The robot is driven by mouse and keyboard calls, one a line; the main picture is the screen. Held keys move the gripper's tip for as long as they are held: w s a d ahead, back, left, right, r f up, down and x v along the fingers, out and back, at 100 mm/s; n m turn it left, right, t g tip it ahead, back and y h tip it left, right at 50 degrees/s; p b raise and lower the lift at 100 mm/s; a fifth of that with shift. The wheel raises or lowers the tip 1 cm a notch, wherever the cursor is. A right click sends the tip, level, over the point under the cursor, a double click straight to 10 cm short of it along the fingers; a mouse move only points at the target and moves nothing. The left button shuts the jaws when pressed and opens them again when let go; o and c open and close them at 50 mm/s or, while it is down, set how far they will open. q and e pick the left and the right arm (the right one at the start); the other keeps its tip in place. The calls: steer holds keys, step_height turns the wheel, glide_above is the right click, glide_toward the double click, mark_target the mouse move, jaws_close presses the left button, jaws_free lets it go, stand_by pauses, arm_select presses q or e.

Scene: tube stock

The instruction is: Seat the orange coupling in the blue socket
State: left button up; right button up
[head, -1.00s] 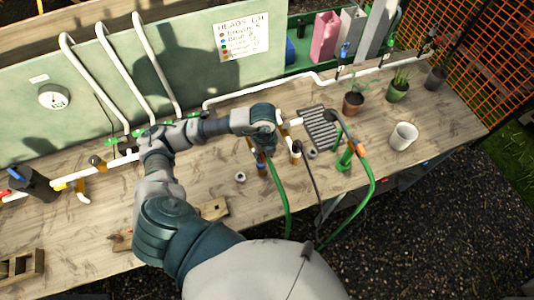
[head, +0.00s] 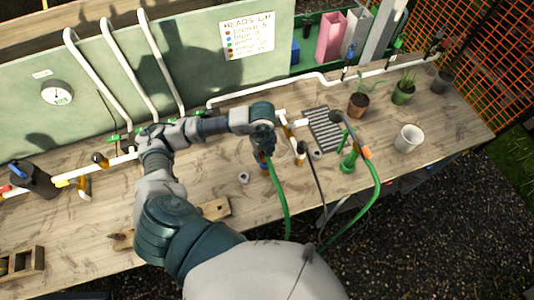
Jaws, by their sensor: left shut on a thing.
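My left gripper (head: 266,160) points down over the middle of the bench, shut on the end of a green hose (head: 281,200). The orange coupling at that end is mostly hidden by my fingers. Another orange fitting (head: 365,153) is on a green hose further right. My right gripper is not in view.
A brown stub (head: 301,148) with a black hose stands just right of my gripper. A grey grate (head: 324,129), a green fitting (head: 348,162) and a white cup (head: 408,139) are further right. A loose ring (head: 243,178) and wooden block (head: 214,209) lie nearer. White pipes run behind.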

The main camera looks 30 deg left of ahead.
arm_select(q)
steer(key=shift+a+f, duration=0.15)
steer(key=shift+a, duration=0.25)
steer(key=shift+a+f+b, duration=0.3)
steer(key=shift+a+f, duration=0.1)
steer(key=shift+a, duration=0.2)
jaws_close()
steer(key=shift+s+d+f, duration=0.1)
steer(key=shift+s+d, duration=0.05)
steer(key=shift+d, duration=0.25)
steer(key=shift+d+f+b, duration=0.2)
steer(key=shift+d+b, duration=0.15)
steer(key=shift+d, duration=0.05)
steer(key=shift+s, duration=0.1)
steer(key=shift+a+f, duration=0.1)
steer(key=shift+a, duration=0.15)
steer(key=shift+d+f+b, duration=0.2)
steer(key=shift+f+b, duration=0.3)
steer(key=shift+f, duration=0.15)
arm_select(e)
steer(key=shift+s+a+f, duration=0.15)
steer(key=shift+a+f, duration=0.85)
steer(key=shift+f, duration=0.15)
arm_select(q)
steer(key=shift+d+f, duration=0.15)
steer(key=shift+f, duration=0.1)
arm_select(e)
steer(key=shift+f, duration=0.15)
